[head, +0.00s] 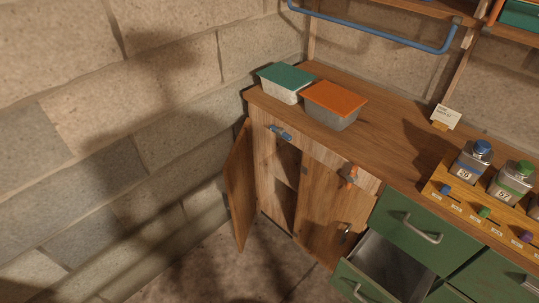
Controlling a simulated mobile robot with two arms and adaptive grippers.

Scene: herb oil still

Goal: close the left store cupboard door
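The left store cupboard door (239,190) is a wooden panel standing open at the left end of the wooden cupboard, swung outward toward the stone wall. The dark inside of the cupboard (283,178) shows through the gap. The right cupboard door (330,212) appears shut and has a small metal handle (347,231). Neither of my grippers is in view.
A blue fitting (280,132) and an orange one (350,176) sit on the cupboard front. A green lower drawer (359,284) is pulled out at the right. Lidded tubs (333,98) stand on the worktop (385,128). The stone wall (120,160) is close at left.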

